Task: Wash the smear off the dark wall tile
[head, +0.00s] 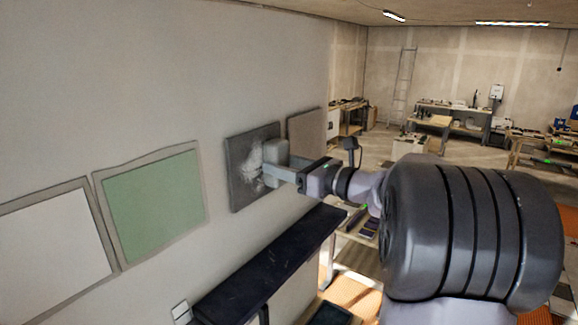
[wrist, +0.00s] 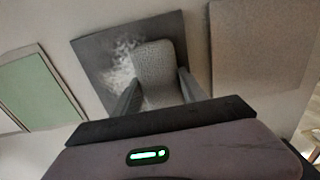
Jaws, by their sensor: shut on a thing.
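The dark wall tile (head: 238,190) hangs on the wall between a green tile and a beige-grey tile. A whitish smear (head: 256,160) covers its middle; in the wrist view the smear (wrist: 122,62) shows to the left of and above the pad. My gripper (head: 285,174) is shut on a grey pad (head: 275,151) with a woven surface. In the wrist view the pad (wrist: 158,68) sits between the two fingers, in front of the tile (wrist: 92,52), and hides part of it. I cannot tell whether the pad touches the tile.
A green tile (head: 155,205) and a white tile (head: 50,245) are on the wall to the left. A beige-grey tile (head: 307,132) is just right of the dark one. A dark narrow shelf (head: 275,265) runs along the wall below. Workbenches (head: 455,122) stand far back.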

